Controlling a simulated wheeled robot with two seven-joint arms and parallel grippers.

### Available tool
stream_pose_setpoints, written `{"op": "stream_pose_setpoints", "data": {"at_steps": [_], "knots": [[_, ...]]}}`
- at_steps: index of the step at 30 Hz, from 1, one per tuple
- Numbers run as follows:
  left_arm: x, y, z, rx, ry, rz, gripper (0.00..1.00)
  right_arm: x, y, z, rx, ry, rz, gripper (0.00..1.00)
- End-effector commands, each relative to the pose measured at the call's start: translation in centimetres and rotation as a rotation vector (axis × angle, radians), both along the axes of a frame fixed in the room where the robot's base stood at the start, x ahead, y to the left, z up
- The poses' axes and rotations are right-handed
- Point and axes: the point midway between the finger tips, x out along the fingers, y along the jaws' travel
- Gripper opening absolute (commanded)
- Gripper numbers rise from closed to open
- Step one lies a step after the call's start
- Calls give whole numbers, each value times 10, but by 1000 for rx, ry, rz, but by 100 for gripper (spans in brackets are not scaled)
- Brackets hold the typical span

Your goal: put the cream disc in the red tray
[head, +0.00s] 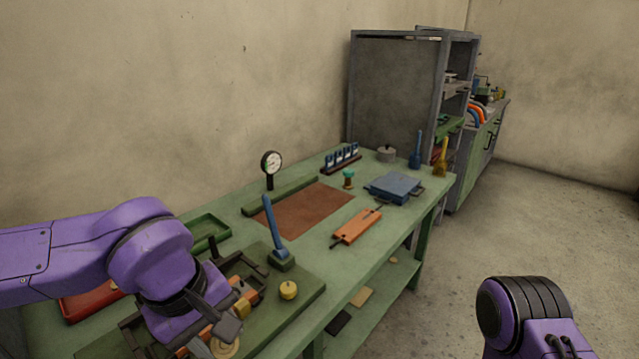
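A pale cream-tan disc (226,347) shows at the bottom of the head view, low beside the dark parts of my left gripper (226,326). Whether the gripper touches or grips it cannot be told, as the fingers blend with the dark and orange parts of the fixture below. The red tray (84,304) lies at the left of the bench, partly hidden behind my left arm. A small pale spot shows at its right end, too covered to identify. Only a purple link of my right arm shows at the lower right; its gripper is out of view.
A green bench (345,250) holds a blue-handled lever (273,228), a yellow knob (289,290), a green tray (207,232), a dial gauge (271,163), an orange block (357,226) and a blue box (394,187). A grey shelf (398,90) stands behind. Floor at right is clear.

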Motion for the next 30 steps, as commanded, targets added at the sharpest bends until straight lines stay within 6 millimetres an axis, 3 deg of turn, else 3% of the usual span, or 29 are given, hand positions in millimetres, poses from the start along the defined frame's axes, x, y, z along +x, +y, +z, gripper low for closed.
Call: {"op": "stream_pose_setpoints", "data": {"at_steps": [6,11,16,21,24,30], "knots": [[49,5,-11,0,5,-468,0,0,0,0,0,0,0,43],[81,16,-30,-1,5,-713,0,0,0,0,0,0,0,43],[112,38,-72,-1,5,-835,0,0,0,0,0,0,0,43],[115,52,-116,0,4,-779,0,0,0,0,0,0,0,43],[109,53,-132,1,2,-777,0,0,0,0,0,0,0,43],[106,53,-139,3,-1,-777,0,0,0,0,0,0,0,43]]}}
